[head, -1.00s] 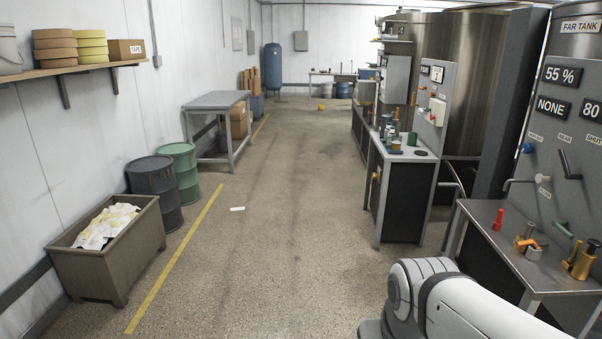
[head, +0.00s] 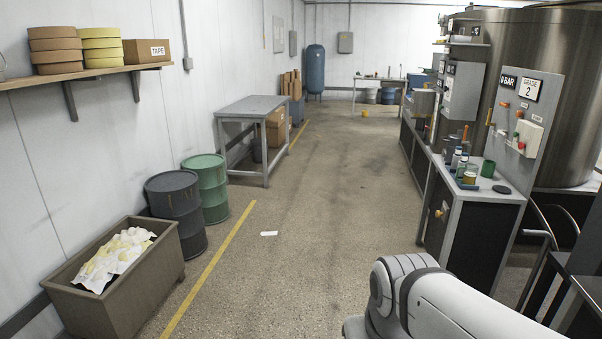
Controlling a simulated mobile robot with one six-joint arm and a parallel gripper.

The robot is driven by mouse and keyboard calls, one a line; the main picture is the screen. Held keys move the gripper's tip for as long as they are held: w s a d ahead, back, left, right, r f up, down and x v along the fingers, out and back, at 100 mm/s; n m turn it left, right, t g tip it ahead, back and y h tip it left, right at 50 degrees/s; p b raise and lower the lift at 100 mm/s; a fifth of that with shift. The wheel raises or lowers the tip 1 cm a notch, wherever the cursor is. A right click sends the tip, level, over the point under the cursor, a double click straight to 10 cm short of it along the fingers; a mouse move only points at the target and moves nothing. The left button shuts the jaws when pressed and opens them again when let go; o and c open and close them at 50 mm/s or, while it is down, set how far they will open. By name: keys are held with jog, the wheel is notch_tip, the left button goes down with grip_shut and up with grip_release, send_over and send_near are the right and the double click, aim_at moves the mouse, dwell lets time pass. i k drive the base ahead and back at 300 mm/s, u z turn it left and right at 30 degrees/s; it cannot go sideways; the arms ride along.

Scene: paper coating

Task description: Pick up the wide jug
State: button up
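I cannot make out a wide jug for certain in the head view. A small yellow object (head: 364,112) sits on the floor far ahead, too small to identify. On the near right bench (head: 503,197) stand several small bottles and cans (head: 462,160) and a green cup (head: 488,168). My arm shows at the bottom right, but my gripper is out of view.
On the left are a bin of rags (head: 130,300), two drums (head: 205,185), a grey table (head: 252,106) and a shelf (head: 95,75) with rolls and a tape box. Benches and steel tanks (head: 550,80) line the right.

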aim_at(472, 171)
jog(key=z, duration=0.05)
jog(key=i, duration=1.6)
jog(key=z, duration=0.45)
jog(key=i, duration=1.55)
jog(key=z, duration=0.85)
jog(key=i, duration=1.2)
jog(key=z, duration=0.45)
